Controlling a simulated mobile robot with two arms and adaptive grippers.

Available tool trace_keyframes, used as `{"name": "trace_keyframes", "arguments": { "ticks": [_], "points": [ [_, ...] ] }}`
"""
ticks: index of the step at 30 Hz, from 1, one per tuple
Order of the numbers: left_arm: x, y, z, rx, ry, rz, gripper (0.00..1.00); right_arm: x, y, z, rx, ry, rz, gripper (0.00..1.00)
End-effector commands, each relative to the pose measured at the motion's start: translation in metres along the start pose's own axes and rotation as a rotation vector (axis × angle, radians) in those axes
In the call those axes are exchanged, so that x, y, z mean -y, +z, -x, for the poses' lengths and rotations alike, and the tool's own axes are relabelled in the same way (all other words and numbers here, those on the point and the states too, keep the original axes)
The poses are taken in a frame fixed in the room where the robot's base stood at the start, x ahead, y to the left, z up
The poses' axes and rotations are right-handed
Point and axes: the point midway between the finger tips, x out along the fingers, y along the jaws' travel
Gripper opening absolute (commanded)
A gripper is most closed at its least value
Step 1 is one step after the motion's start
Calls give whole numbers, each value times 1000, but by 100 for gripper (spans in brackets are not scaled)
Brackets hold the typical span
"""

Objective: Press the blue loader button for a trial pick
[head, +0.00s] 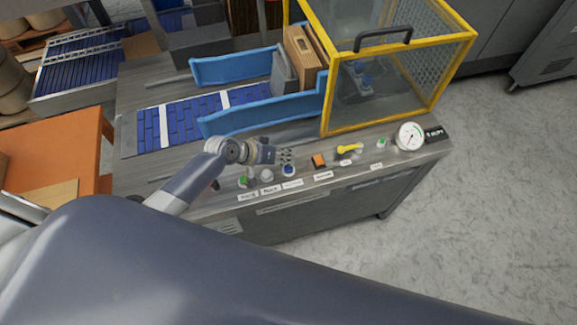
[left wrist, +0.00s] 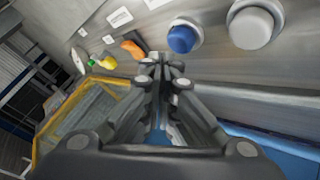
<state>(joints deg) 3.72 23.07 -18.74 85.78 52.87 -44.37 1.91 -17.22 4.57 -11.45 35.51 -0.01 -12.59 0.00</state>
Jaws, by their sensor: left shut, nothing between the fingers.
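The blue button (head: 288,171) sits on the front strip of the machine's top, above a white label. It also shows in the left wrist view (left wrist: 182,38), on a pale round base. My left gripper (head: 287,156) is shut and empty, with its fingertips just behind the blue button in the head view. In the left wrist view the closed fingertips (left wrist: 165,61) appear just below and left of the button, and a small gap seems to separate them. I cannot tell their exact height above the panel. My right gripper is not in view.
A white button (head: 266,176) and a green button (head: 243,182) lie left of the blue one. An orange switch (head: 319,160), yellow handle (head: 349,149) and gauge (head: 410,136) lie right. A yellow-framed guard (head: 428,104) and blue rail (head: 262,114) stand behind.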

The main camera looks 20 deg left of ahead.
Motion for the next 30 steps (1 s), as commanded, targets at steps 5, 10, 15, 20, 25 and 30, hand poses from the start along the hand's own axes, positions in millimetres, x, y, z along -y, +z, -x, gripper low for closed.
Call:
{"name": "trace_keyframes", "arguments": {
  "ticks": [5, 10, 15, 20, 25, 30],
  "points": [
    [0, 0, 0, 0, 0, 0, 0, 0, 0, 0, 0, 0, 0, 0],
    [0, 0, 0, 0, 0, 0, 0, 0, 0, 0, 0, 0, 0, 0],
    [3, 3, -4, 1, 0, 0, 0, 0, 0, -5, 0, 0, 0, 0],
    [5, 5, -6, 0, 0, 0, 0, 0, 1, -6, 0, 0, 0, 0],
    [4, 4, -6, 0, 0, 0, 0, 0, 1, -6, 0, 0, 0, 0],
    [4, 4, -6, 0, 0, 0, 0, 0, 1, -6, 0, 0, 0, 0]
  ]
}}
